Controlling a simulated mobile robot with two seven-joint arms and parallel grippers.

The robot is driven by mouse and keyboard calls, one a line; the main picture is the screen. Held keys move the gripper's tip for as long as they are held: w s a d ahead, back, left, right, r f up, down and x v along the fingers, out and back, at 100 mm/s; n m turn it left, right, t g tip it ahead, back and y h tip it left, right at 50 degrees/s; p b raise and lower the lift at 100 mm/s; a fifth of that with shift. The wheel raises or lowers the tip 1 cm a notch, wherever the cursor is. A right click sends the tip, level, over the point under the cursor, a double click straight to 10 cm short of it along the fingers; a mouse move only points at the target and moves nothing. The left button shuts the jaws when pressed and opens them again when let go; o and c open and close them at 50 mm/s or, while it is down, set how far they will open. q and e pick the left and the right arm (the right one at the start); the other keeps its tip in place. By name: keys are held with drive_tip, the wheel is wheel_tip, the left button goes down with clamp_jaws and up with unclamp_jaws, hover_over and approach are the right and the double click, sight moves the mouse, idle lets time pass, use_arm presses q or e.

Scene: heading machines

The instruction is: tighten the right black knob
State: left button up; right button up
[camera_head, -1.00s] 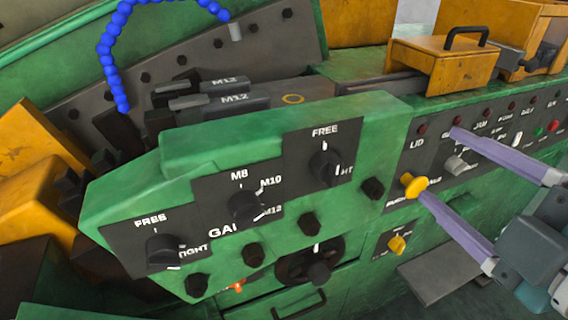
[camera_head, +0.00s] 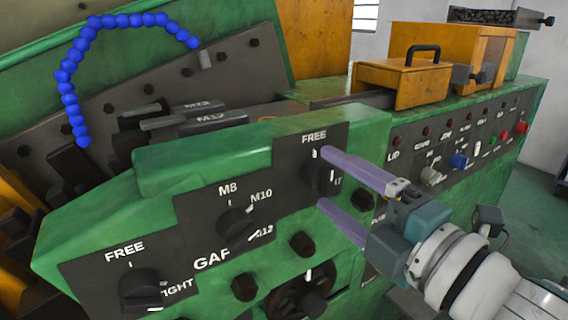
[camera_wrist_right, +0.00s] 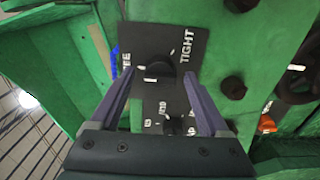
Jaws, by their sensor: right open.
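The right black knob (camera_head: 318,178) sits on a dark plate marked FREE at the upper right of the green panel. It also shows in the wrist view (camera_wrist_right: 161,70), between the words FREE and TIGHT. My right gripper (camera_head: 322,176) is open, with its two purple fingers pointing at this plate. In the head view one fingertip is above the knob and the other below it. In the wrist view the fingers stand on either side of the knob, apart from it. Whether the tips reach its depth is hard to tell. My left gripper is not in view.
A middle knob (camera_head: 235,222) marked M8, M10 and M12 and a left FREE knob (camera_head: 140,288) are on the same panel. Black bolts (camera_head: 302,243) and a dark handwheel (camera_head: 300,297) lie below. A button panel (camera_head: 460,145) is to the right.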

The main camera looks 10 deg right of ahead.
drive_tip(key=shift+w+a, duration=0.25)
drive_tip(key=shift+w, duration=0.2)
clamp_jaws()
idle(0.4)
